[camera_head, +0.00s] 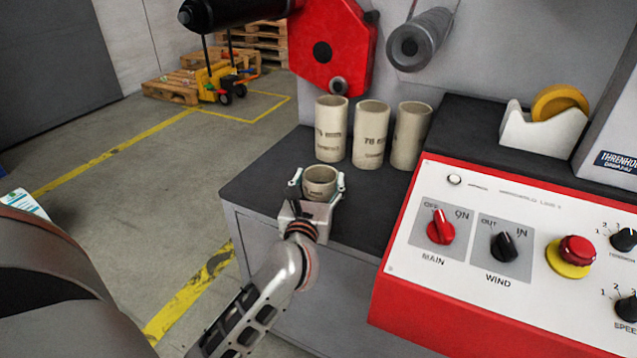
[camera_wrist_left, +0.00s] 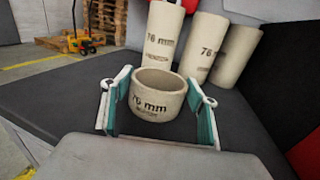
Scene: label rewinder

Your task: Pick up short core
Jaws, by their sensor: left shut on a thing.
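The short core (camera_head: 319,182) is a low beige cardboard ring near the front left of the dark machine top. My left gripper (camera_head: 316,188) has its fingers on both sides of it and is shut on it. In the left wrist view the short core (camera_wrist_left: 157,96) stands upright between the teal-padded fingers of the gripper (camera_wrist_left: 158,108), with "76 mm" printed on its front. I cannot tell whether its base touches the surface. My right gripper is not in view.
Three taller beige cores (camera_head: 331,128), (camera_head: 370,134), (camera_head: 410,136) stand behind the short core. A red-edged control panel (camera_head: 500,250) with knobs and a tape dispenser (camera_head: 545,125) are at the right. The dark machine top (camera_head: 262,182) is clear left of the gripper.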

